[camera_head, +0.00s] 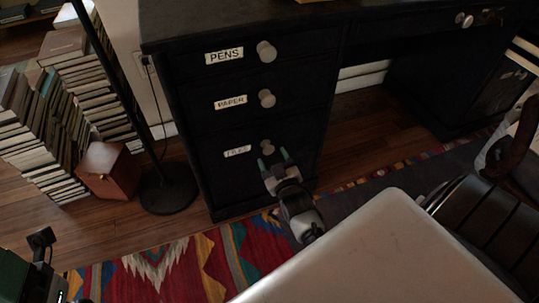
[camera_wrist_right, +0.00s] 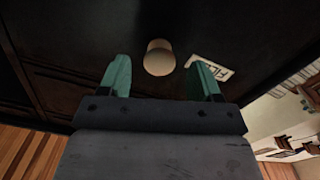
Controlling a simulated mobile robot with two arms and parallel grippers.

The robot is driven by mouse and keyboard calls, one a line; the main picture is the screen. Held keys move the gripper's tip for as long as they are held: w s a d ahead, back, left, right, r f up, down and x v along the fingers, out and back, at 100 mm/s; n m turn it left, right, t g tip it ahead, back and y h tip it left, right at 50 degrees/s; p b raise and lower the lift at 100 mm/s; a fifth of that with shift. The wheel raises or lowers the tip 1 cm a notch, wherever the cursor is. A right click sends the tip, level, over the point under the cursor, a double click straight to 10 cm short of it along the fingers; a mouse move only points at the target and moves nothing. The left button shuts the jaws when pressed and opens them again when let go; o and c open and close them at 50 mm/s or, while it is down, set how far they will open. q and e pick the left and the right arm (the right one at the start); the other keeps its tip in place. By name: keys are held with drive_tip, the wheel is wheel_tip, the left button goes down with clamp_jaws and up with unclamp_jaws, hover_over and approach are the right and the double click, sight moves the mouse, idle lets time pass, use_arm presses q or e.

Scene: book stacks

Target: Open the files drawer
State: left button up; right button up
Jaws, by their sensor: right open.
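The files drawer (camera_head: 222,172) is the lowest of the three drawers in the black desk and looks shut. Its white label (camera_head: 237,152) is hard to read, and its round pale knob (camera_head: 267,146) sits right of the label. My right gripper (camera_head: 273,159) is open, just in front of and a little below the knob. In the right wrist view the knob (camera_wrist_right: 159,58) lies between and beyond the two green fingertips (camera_wrist_right: 160,76), with no visible grip on it. The label (camera_wrist_right: 213,68) shows partly behind one finger.
The pens drawer (camera_head: 222,74) and paper drawer (camera_head: 215,118) above look shut. A black lamp base (camera_head: 168,190), a brown box (camera_head: 108,172) and book stacks (camera_head: 45,140) stand to the left. A patterned rug (camera_head: 190,268) lies in front. A black chair (camera_head: 495,235) is at right.

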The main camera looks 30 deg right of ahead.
sight(270, 152)
drive_tip(key=shift+b+x, duration=0.45)
drive_tip(key=shift+x, duration=1.25)
clamp_jaws()
